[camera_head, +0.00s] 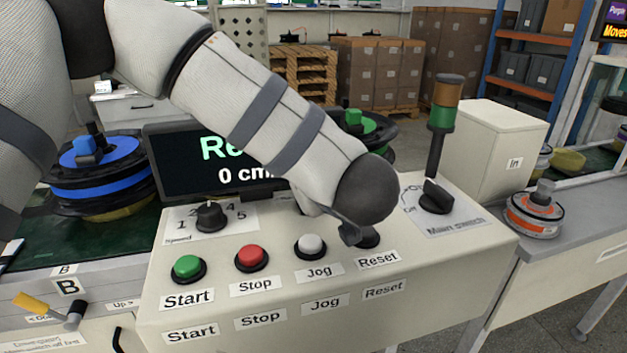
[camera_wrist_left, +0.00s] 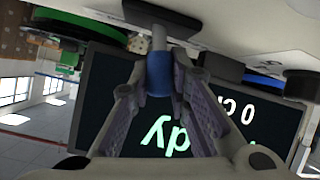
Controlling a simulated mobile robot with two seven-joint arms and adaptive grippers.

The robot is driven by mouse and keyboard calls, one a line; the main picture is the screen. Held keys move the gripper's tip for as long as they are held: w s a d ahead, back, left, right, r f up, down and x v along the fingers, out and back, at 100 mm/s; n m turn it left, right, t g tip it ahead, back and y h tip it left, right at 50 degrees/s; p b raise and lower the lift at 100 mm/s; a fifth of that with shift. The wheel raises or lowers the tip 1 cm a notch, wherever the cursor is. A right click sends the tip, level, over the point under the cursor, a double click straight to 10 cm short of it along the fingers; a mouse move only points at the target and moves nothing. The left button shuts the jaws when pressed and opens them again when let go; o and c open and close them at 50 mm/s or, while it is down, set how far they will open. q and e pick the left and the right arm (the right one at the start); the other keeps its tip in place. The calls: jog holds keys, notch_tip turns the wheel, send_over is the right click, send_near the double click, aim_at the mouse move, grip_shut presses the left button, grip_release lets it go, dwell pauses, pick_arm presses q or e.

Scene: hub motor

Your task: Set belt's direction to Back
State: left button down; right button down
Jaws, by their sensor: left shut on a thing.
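My left arm comes in from the left over the control panel (camera_head: 220,315), and its wrist covers the panel's middle. Only a dark part of the left gripper (camera_head: 350,233) shows, beside the Reset button (camera_head: 369,239). In the left wrist view, the left gripper (camera_wrist_left: 158,78) is shut on a blue knob (camera_wrist_left: 158,72), with a dark base behind it. No direction label can be read; the knob's setting cannot be told. The display (camera_head: 180,170) behind the arm shows part of a green word and "0 cm"; it also fills much of the wrist view (camera_wrist_left: 105,75).
The panel carries a speed dial (camera_head: 210,216), Start (camera_head: 188,268), Stop (camera_head: 251,258) and Jog (camera_head: 311,246) buttons, and a main switch (camera_head: 436,197). A signal tower (camera_head: 441,130) stands behind the switch. A blue spool (camera_head: 100,180) lies at left and an orange spool (camera_head: 535,213) at right.

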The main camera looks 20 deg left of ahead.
pick_arm(q)
jog(key=shift+s+a+f+n+t+h, duration=0.1)
jog(key=shift+s+a+n+t+h, duration=0.15)
jog(key=shift+n+h, duration=0.3)
jog(key=shift+a, duration=0.1)
jog(key=c, duration=1.5)
grip_release()
jog(key=v, duration=1.2)
jog(key=shift+f, duration=0.1)
